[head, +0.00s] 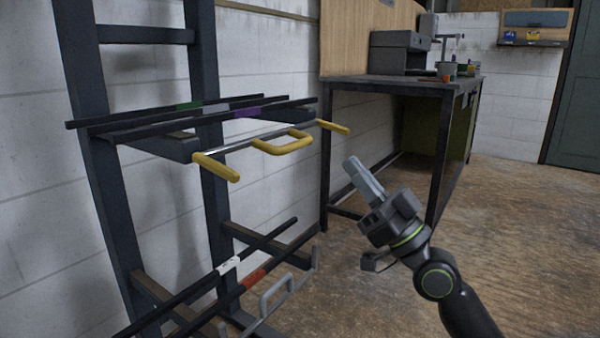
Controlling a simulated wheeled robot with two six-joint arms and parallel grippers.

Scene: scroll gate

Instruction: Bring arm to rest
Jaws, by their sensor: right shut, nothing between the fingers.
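My right gripper (363,178) is shut and empty. It hangs in the air over the floor, to the right of the rack, with its fingers pointing up and left. It is apart from the yellow-handled gate bar (270,137) on the rack's upper arms. That bar has yellow ends and a yellow loop handle (283,146) in its middle. My right arm comes in from the lower right. My left gripper is out of the picture.
The dark rack (100,165) stands against the white block wall and bears rods with coloured bands. A lower grey handle (277,293) sits near the floor. A workbench (400,84) with a grey machine (400,52) stands behind. The floor on the right is clear.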

